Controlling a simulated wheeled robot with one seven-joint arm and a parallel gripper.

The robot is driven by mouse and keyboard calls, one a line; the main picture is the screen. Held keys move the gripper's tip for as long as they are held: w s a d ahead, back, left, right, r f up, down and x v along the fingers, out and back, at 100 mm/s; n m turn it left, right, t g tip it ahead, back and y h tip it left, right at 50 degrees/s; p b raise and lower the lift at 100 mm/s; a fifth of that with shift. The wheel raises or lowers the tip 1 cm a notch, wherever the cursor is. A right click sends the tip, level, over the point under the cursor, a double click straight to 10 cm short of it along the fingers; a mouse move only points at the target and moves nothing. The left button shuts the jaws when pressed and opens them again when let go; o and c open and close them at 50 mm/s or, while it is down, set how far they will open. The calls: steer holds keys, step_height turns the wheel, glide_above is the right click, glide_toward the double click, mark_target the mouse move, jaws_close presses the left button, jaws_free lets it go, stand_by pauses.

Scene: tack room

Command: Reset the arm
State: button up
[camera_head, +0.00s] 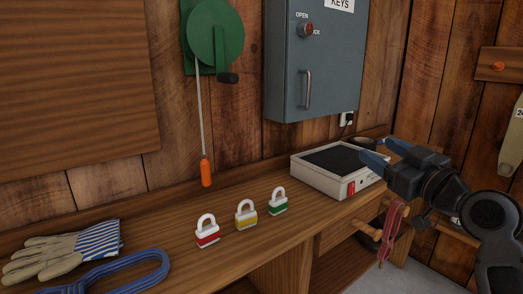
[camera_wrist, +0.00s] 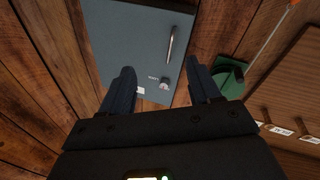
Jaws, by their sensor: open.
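My gripper (camera_head: 380,151) is at the right in the head view, raised in front of the white box with a dark top (camera_head: 336,169). Its two blue-tipped fingers are apart, with nothing between them. In the wrist view my gripper (camera_wrist: 163,84) also shows open and empty, with the grey key cabinet (camera_wrist: 139,45) beyond its fingers. The cabinet (camera_head: 310,62) hangs on the wall in the head view, its door closed.
Red (camera_head: 207,233), yellow (camera_head: 245,216) and green (camera_head: 278,203) padlocks stand on the wooden bench (camera_head: 180,250). Gloves (camera_head: 65,250) and blue rope (camera_head: 120,272) lie at left. A green winch (camera_head: 212,38) hangs above. Red cord (camera_head: 391,228) hangs from a peg below my gripper.

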steer(key=s+a+f+m+g+h, duration=0.1)
steer(key=s+a+f+m+h, duration=0.2)
steer(key=s+f, duration=0.9)
steer(key=s+f+m+h, duration=0.3)
steer(key=s+f+m, duration=0.2)
steer(key=s+f, duration=0.7)
steer(key=s+f+g+h, duration=0.1)
steer(key=s+f+g, duration=0.1)
steer(key=s, duration=1.7)
steer(key=r+v, duration=0.2)
steer(key=v, duration=0.9)
step_height(320, 180, up, 18)
steer(key=w+p, duration=0.1)
steer(key=p, duration=1.7)
steer(key=shift+n, duration=0.3)
steer(key=shift+f, duration=0.15)
steer(key=shift+c, duration=0.3)
